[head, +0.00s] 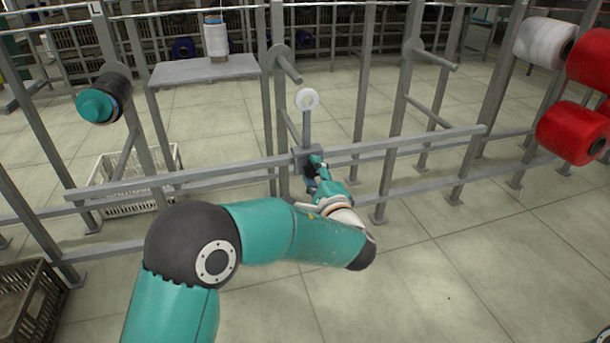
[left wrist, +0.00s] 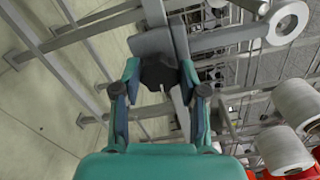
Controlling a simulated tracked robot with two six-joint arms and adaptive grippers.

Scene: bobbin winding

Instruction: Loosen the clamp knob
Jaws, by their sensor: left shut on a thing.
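The clamp knob (left wrist: 158,74) is a dark, lobed knob on the front of a grey clamp block (left wrist: 155,41). In the left wrist view it sits between the two fingers of my left gripper (left wrist: 160,88), which is shut on it. In the head view my left gripper (head: 315,164) reaches the clamp block (head: 303,153) on the rail, and the knob is mostly hidden behind the fingers. A grey post with a white ring (head: 307,99) rises from the clamp; the ring also shows in the left wrist view (left wrist: 287,23). My right gripper is not in view.
Grey rails (head: 410,141) and uprights of the frame surround the clamp. A teal-capped bobbin (head: 96,106) hangs at left and red spools (head: 572,132) at right. Crates (head: 25,300) stand on the floor.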

